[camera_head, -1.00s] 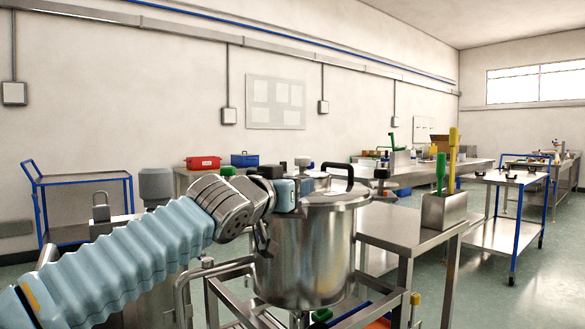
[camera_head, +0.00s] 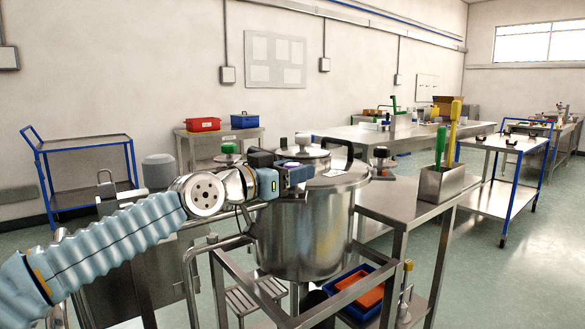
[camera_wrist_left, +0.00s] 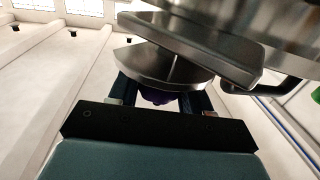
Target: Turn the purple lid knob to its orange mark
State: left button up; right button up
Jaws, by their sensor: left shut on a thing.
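A large steel pot (camera_head: 298,240) stands on a metal frame, with a lid (camera_head: 335,180) and a black handle on top. My left gripper (camera_head: 308,174) reaches in from the left at the lid's height. A bit of the purple knob (camera_head: 291,164) shows just above the gripper. In the left wrist view the purple knob (camera_wrist_left: 158,97) sits between the two fingers, under a round steel disc (camera_wrist_left: 160,62). My left gripper is shut on the knob, which is mostly hidden. I cannot make out the orange mark. My right gripper is not in view.
A steel side table (camera_head: 400,200) with a tool holder (camera_head: 443,183) stands right of the pot. A blue bin (camera_head: 350,285) with an orange item sits low beneath. A blue-framed trolley (camera_head: 510,185) is farther right. Open floor shows at the right.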

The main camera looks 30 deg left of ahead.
pick_arm(q)
jog(key=o, duration=1)
jog(key=shift+c, duration=0.2)
jog(key=b+v, duration=0.2)
jog(key=v, duration=1.1)
jog(key=shift+s+b, duration=0.4)
jog(key=shift+a, duration=0.1)
